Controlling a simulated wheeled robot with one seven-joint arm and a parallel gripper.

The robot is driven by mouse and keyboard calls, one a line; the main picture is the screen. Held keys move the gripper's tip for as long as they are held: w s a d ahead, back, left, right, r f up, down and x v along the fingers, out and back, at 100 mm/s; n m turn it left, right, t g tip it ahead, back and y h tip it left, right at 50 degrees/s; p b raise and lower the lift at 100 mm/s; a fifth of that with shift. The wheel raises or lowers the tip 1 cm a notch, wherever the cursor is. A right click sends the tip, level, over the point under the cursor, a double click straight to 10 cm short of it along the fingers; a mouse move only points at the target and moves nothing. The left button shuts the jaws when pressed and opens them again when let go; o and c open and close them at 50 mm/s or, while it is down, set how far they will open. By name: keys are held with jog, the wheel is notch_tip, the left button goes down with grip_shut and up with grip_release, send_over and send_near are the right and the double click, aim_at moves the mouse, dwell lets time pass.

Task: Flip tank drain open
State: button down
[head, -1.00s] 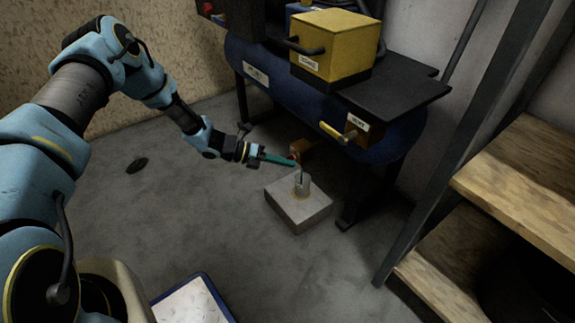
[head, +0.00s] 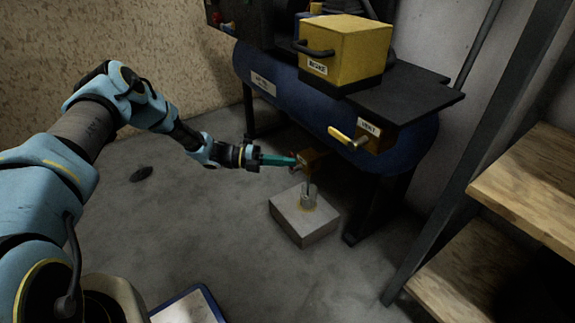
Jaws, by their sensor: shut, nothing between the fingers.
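The blue tank (head: 290,92) stands on dark legs under the machine. Its drain, a brass-coloured block (head: 313,157) with a small red part (head: 292,168), sits low under the tank, above a grey block. My gripper (head: 294,161) has teal fingers that are shut and empty. The fingertips are at the left side of the drain, close to the red part. I cannot tell whether they touch it. The red part is partly hidden by the fingers, and its setting is too small to read.
A grey block (head: 290,222) with a metal cup (head: 308,200) stands on the floor below the drain. A yellow lever (head: 340,134) by a VENT label (head: 369,127) is to the right. A yellow box (head: 345,50) sits on top. Wooden shelves (head: 530,185) stand at right. Floor at left is mostly clear.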

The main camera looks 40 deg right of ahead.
jog(key=shift+w+r, duration=0.1)
jog(key=shift+w, duration=0.05)
dwell(0.4)
jog(key=w+a+p, duration=0.2)
jog(key=a+p, duration=0.1)
jog(key=a, duration=0.4)
jog(key=shift+w+a, duration=0.25)
jog(key=shift+a, duration=0.1)
jog(key=shift+p, duration=0.3)
